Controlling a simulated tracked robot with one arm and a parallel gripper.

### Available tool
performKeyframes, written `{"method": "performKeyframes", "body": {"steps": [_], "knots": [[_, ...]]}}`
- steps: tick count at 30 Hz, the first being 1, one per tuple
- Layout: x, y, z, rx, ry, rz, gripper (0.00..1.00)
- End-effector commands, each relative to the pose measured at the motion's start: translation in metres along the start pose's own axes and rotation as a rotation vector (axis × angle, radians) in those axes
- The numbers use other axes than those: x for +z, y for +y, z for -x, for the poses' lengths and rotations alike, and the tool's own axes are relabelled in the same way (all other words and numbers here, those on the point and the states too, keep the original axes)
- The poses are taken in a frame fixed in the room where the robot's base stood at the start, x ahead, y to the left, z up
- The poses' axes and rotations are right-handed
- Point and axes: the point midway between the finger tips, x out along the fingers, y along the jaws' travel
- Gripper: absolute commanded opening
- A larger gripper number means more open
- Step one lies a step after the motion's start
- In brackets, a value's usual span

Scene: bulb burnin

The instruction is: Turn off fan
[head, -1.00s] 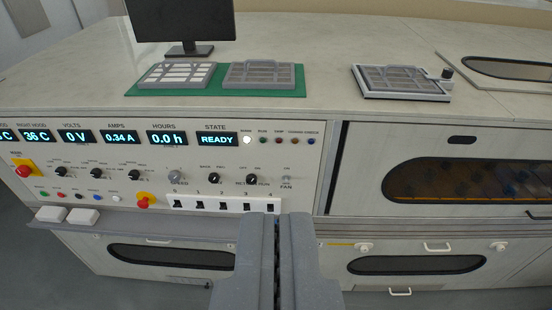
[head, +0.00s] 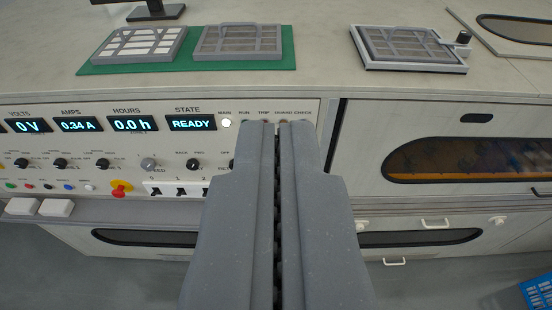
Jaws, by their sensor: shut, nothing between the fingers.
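My gripper (head: 279,126) is shut and empty. It reaches forward over the right part of the control panel (head: 105,150), with its fingertips just below the row of indicator labels. The FAN switch is hidden behind my fingers, as is most of the panel's lower right corner. The speed knob (head: 148,164) and part of the row of black rocker switches (head: 182,191) show left of the gripper. The state display (head: 192,123) reads READY and the amps display (head: 77,125) reads 0.34 A. I cannot tell whether my fingertips touch the panel.
A red knob on a yellow base (head: 121,188) sits low on the panel. Grey trays (head: 238,40) lie on a green mat (head: 287,50) on the countertop, with another framed tray (head: 412,47) to the right. A windowed door (head: 365,165) is right of the panel.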

Motion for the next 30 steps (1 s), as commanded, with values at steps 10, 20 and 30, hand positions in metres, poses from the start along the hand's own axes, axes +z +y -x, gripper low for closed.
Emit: {"method": "performKeyframes", "body": {"steps": [10,20,30], "knots": [[0.095,-0.005,-0.169,0.0,-0.008,0.0,0.0],[0.231,-0.006,-0.292,0.0,0.007,0.0,0.0],[0.351,-0.006,-0.348,-0.002,0.026,0.001,0.0]]}}
